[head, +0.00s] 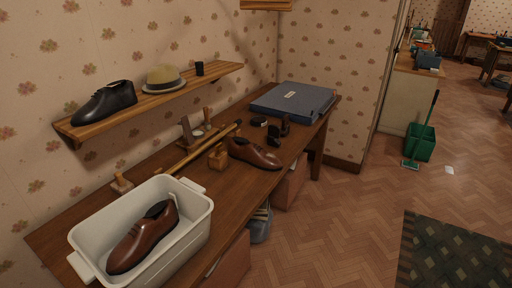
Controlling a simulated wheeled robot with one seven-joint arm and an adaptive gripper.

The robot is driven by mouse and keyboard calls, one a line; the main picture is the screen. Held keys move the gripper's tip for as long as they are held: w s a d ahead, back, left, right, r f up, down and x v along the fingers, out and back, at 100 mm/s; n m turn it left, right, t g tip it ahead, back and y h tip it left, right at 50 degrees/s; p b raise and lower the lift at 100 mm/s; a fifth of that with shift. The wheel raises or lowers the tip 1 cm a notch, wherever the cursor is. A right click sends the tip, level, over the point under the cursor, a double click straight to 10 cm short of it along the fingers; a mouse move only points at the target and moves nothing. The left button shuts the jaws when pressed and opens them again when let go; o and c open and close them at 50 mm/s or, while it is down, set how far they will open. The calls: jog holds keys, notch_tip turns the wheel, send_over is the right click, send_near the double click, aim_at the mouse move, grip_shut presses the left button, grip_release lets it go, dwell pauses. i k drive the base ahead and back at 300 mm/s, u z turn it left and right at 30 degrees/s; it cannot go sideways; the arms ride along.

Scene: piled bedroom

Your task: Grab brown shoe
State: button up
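One brown shoe (254,154) lies on the wooden table, near its front edge and around the middle of its length. A second brown shoe (144,237) lies in a white bin (205,223) at the near left end of the table. A black shoe (104,103) sits on the wall shelf. My gripper is not in view.
The wooden table (233,183) runs along the wall. A blue case (293,100) lies at its far end, with small dark items in front. A long stick (203,150) and a small wooden block (218,158) lie behind the middle shoe. The shelf (152,99) also holds a hat (163,79).

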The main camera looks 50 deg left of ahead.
aim_at(241, 149)
jog(key=u, duration=0.6)
jog(key=i, duration=0.8)
jog(key=u, duration=0.95)
